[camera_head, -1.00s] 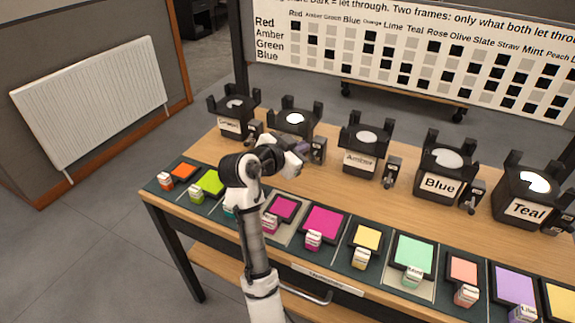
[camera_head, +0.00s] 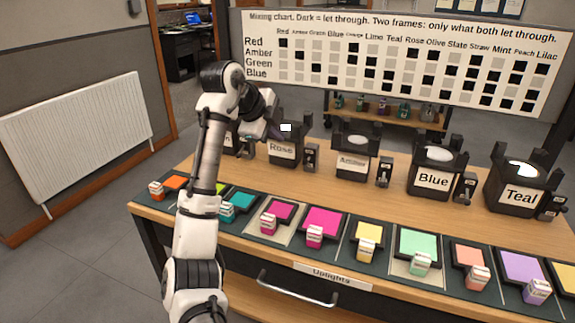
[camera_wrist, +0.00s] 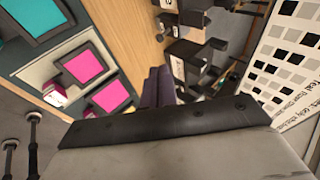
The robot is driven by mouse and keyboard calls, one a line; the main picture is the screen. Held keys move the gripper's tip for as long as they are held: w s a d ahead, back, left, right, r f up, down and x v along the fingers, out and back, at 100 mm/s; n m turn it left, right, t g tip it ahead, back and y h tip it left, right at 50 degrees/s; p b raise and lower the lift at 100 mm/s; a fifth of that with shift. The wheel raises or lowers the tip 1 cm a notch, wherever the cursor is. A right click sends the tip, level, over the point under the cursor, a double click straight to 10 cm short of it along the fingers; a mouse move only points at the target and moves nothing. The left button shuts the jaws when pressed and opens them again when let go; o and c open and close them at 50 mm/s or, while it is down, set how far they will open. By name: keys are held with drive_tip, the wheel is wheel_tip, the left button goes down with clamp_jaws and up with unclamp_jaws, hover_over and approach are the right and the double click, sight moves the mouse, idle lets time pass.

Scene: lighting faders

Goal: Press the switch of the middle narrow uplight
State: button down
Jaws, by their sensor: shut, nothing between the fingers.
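Several black uplights stand in a row along the back of the wooden table. From left they are one half hidden by my arm (camera_head: 232,140), Rose (camera_head: 283,150), Amber (camera_head: 351,165), Blue (camera_head: 434,180) and Teal (camera_head: 519,197). A small black switch box stands right of each: Rose's switch (camera_head: 311,157), Amber's switch (camera_head: 384,172), Blue's switch (camera_head: 465,187) and Teal's switch (camera_head: 550,205). I cannot tell which uplights count as narrow. My gripper (camera_head: 274,131) is shut and empty, near Rose's upper left. Its dark fingers (camera_wrist: 158,88) also show in the wrist view, apart from any switch.
Coloured gel frames with small labelled blocks, such as a mint frame (camera_head: 418,243), line the table's front edge. A mixing chart (camera_head: 400,65) stands behind the table. Bare wood (camera_head: 330,195) lies between frames and uplights. A radiator (camera_head: 75,140) is at left.

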sight(305, 161)
idle(0.4)
drive_tip(key=x, duration=1.4)
